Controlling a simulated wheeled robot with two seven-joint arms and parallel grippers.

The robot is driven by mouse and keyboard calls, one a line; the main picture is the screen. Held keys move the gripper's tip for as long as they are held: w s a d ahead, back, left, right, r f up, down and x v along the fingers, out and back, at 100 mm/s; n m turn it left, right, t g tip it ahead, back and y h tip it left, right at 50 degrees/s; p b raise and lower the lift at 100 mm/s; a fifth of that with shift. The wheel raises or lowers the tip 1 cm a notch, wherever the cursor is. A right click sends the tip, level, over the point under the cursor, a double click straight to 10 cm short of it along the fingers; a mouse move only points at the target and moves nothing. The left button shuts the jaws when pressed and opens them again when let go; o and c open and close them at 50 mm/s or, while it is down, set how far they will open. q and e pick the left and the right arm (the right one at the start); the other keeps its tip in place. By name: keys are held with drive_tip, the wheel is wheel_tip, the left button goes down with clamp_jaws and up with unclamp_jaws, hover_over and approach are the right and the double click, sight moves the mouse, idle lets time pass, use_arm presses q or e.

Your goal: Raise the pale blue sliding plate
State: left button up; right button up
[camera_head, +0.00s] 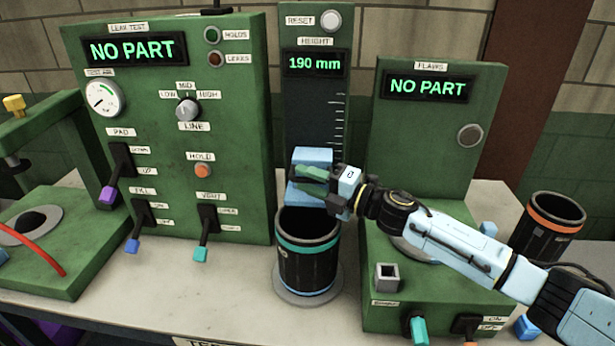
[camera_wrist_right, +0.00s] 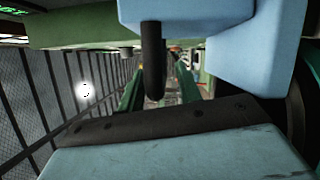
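The pale blue sliding plate (camera_head: 312,155) is on the dark upright height column, above a black cylinder (camera_head: 308,262) with a teal band. The height display (camera_head: 315,64) reads 190 mm. My right gripper (camera_head: 306,181) is at the plate, its green fingers overlapping the plate's front in the head view. In the right wrist view the fingers (camera_wrist_right: 158,88) stand apart, with a dark curved bar (camera_wrist_right: 153,60) hanging between them. The plate's pale blue underside (camera_wrist_right: 250,60) appears close above. Whether the fingers touch the plate is unclear. My left gripper is out of view.
A green leak-test panel (camera_head: 230,120) with levers stands left of the column. A green flaws station (camera_head: 440,130) stands to its right, under my right arm. A black cylinder with an orange band (camera_head: 548,232) stands at the far right. The benchtop in front is narrow.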

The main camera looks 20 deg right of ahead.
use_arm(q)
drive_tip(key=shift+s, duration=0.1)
use_arm(e)
drive_tip(key=shift+w+a, duration=0.1)
clamp_jaws()
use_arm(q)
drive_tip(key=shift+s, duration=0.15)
use_arm(e)
drive_tip(key=shift+r, duration=0.1)
